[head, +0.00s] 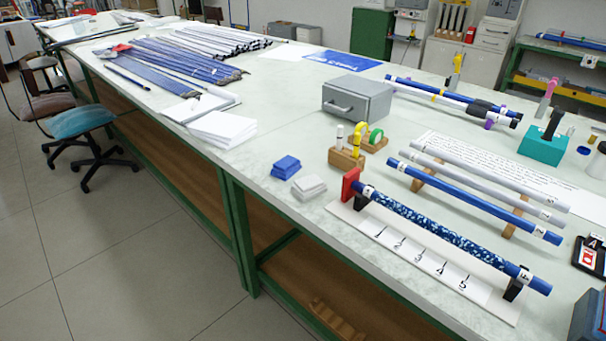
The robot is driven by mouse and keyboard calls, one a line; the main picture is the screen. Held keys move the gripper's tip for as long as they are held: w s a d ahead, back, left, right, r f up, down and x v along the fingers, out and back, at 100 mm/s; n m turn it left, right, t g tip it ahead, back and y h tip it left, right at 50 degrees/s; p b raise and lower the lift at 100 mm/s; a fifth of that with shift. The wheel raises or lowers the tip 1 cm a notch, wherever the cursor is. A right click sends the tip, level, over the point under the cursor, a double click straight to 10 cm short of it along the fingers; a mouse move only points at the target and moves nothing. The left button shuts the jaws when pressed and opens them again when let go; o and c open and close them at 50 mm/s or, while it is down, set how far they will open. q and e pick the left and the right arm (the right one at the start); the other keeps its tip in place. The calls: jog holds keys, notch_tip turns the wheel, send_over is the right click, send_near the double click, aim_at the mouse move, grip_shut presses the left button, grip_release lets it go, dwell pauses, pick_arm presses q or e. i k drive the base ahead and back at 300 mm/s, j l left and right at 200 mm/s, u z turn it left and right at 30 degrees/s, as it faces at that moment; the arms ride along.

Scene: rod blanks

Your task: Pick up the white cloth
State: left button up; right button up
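A small white folded cloth (308,187) lies on the pale workbench (262,215) near its front edge. A similar blue folded cloth (286,167) lies just behind it and to the left, apart from it or nearly touching. Neither of my grippers is in view. Nothing covers the white cloth.
A board with a red end stop (350,183) and a speckled blue rod (430,226) stands right of the cloth. A wooden holder (346,160) and a grey metal box (357,98) stand behind. White paper stacks (222,129) lie left. Bare bench lies left of the cloths.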

aim_at(304, 188)
jog(key=i+j+z, duration=0.1)
jog(key=i+j, duration=0.2)
jog(key=i+j+z, duration=0.15)
jog(key=j, duration=0.35)
jog(key=i+j+z, duration=0.1)
jog(key=i+j, duration=0.25)
jog(key=j, duration=0.15)
